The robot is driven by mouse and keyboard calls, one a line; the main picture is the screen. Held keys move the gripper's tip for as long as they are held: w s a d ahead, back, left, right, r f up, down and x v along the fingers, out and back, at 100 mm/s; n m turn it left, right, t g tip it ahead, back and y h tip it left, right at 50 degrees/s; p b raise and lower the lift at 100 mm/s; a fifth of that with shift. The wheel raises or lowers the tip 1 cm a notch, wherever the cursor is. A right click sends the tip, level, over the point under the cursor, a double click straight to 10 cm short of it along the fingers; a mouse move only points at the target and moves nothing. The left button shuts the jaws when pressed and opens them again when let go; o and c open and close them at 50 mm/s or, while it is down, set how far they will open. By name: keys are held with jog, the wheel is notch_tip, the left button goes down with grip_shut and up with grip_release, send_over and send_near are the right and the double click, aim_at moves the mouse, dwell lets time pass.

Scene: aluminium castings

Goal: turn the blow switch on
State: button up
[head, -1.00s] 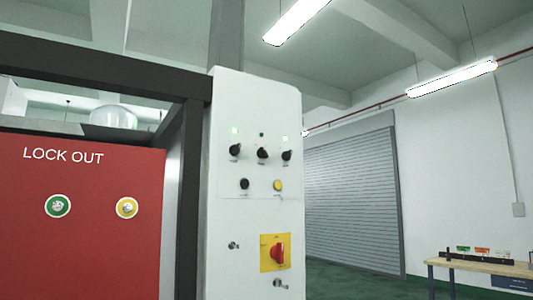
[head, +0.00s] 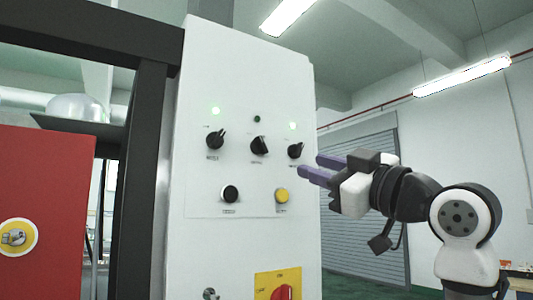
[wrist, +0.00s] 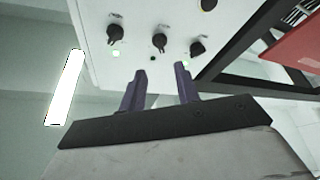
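A white control panel (head: 245,80) carries a row of three black rotary knobs: left (head: 215,139), middle (head: 260,145) and right (head: 295,150). Their labels are too small to read, so I cannot tell which is the blow switch. The left and right knobs are tilted, and green lamps glow above them. The knobs also show upside down in the wrist view, the middle one (wrist: 159,42) beyond the gap between my fingers. My gripper (head: 311,166) is open and empty, its purple fingers pointing at the panel near the right knob. I see no contact.
Below the knobs are a black button (head: 230,194), a yellow button (head: 281,195) and a red switch (head: 282,293) on a yellow plate. A dark frame post (head: 140,190) and red lockout panel (head: 40,180) stand left. Open room lies right, before a roller shutter (head: 350,150).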

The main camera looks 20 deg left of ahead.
aim_at(265, 146)
jog(key=p+x, duration=0.2)
jog(key=x, duration=0.2)
jog(key=p+x, duration=0.1)
jog(key=x, duration=0.3)
jog(key=r+p+x, duration=0.1)
jog(key=p+x, duration=0.1)
jog(key=x, duration=0.2)
jog(key=shift+s+p, duration=0.1)
jog(key=shift+p, duration=0.25)
jog(key=shift+w+a+r, duration=0.1)
jog(key=shift+w+a, duration=0.1)
jog(key=shift+a, duration=0.25)
jog(key=shift+d, duration=0.1)
grip_shut()
